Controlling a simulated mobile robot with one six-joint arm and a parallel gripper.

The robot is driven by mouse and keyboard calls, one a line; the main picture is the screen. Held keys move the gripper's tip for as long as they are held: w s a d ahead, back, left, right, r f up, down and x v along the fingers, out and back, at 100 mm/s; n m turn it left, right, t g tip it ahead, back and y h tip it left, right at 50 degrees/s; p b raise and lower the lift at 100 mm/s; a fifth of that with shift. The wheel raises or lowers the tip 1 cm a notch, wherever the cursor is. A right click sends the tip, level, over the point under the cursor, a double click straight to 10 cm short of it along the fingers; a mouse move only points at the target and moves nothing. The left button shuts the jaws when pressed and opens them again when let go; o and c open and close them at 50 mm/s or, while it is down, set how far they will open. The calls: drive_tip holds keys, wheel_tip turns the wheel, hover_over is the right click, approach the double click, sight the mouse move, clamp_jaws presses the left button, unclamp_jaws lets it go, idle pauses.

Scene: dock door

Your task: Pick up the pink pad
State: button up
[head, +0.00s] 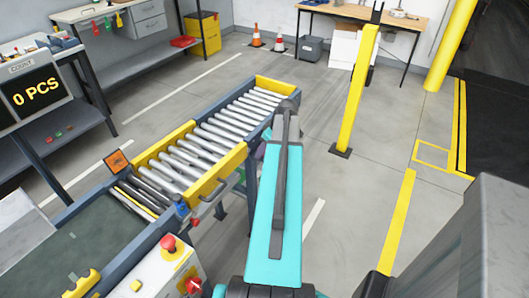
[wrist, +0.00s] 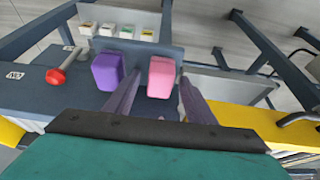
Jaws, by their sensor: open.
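The pink pad (wrist: 161,77) is a rounded block on a dark grey-blue surface in the wrist view, near the picture's middle. My gripper (wrist: 158,82) is open, with one finger to the left of the pad and one to its right in the picture. I cannot tell whether the fingertips are level with the pad or still short of it. A purple pad (wrist: 107,70) sits just left of the pink one, by the left finger. In the head view, my arm hides the gripper and the pink pad cannot be made out.
A red handle-like object (wrist: 62,69) lies on the surface at left. A white panel with several small coloured blocks (wrist: 121,28) stands behind. In the head view, a roller conveyor (head: 200,150) runs left of my arm. A yellow post (head: 357,95) stands at right, with open floor between.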

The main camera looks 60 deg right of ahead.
drive_tip(key=c, duration=1.1)
drive_tip(key=shift+r, duration=0.15)
drive_tip(key=shift+r+b, duration=0.45)
drive_tip(key=shift+r, duration=0.95)
drive_tip(key=shift+s+a+r, duration=0.15)
drive_tip(key=shift+s+r, duration=0.1)
drive_tip(key=s+a, duration=0.2)
drive_tip(key=s, duration=0.2)
drive_tip(key=s+a+r+b, duration=0.1)
drive_tip(key=s+a, duration=0.1)
drive_tip(key=s, duration=0.3)
drive_tip(key=s+a+b, duration=0.1)
drive_tip(key=s+a, duration=0.1)
drive_tip(key=s, duration=0.3)
drive_tip(key=shift+a+r, duration=0.2)
drive_tip(key=shift+r, duration=0.05)
